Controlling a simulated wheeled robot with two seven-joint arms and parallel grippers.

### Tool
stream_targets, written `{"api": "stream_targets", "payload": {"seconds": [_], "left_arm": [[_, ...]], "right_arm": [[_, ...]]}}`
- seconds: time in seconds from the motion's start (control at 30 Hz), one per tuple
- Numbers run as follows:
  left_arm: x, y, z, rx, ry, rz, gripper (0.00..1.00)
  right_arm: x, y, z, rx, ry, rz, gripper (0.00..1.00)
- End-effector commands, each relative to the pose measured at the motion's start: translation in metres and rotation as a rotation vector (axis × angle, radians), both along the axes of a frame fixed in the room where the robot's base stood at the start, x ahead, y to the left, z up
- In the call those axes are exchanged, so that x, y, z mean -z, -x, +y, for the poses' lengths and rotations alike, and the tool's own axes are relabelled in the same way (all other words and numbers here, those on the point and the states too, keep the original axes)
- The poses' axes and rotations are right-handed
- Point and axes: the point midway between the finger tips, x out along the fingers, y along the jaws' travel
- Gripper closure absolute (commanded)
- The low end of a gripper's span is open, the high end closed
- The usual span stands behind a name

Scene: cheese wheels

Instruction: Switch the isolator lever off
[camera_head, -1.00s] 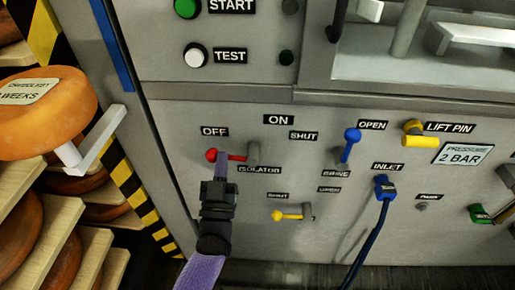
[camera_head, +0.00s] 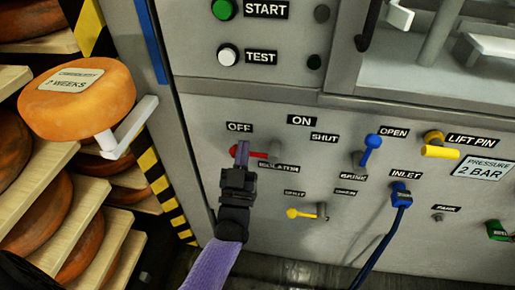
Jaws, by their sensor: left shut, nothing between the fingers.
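The isolator lever (camera_head: 256,154) is red with a grey pivot at its right end. It lies roughly level, its red end pointing left below the OFF label (camera_head: 239,127). The ON label (camera_head: 301,120) is above and to the right of the pivot. My left gripper (camera_head: 242,152) is shut, its fingertips at the lever's red end and covering part of it. I cannot tell whether they touch. My right gripper is not in view.
On the same panel are a blue lever (camera_head: 370,150), a yellow lever (camera_head: 303,213), a yellow lift pin (camera_head: 440,146) and a blue inlet hose (camera_head: 385,240). An orange cheese wheel (camera_head: 78,105) on a grey support stands close at left, before shelves of cheeses.

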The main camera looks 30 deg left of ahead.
Motion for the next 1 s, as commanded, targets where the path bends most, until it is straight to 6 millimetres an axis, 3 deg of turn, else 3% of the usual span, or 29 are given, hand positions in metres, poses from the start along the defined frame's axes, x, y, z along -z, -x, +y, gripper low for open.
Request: {"api": "stream_targets", "payload": {"seconds": [0.03,0.1,0.2,0.5,1.0], "left_arm": [[-0.025,-0.002,0.001,0.001,0.0,-0.007,1.0],[-0.004,0.013,-0.003,0.002,0.0,0.005,1.0],[0.011,0.035,-0.009,0.002,0.002,0.006,1.0],[0.037,0.077,-0.02,0.002,0.0,0.003,1.0],[0.039,0.081,-0.022,0.002,0.0,0.0,1.0]], "right_arm": [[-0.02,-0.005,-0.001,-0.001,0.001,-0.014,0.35],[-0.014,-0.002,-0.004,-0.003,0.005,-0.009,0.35],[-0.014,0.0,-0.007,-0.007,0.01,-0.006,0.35],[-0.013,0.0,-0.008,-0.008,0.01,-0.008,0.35],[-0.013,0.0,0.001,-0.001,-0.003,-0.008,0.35]]}}
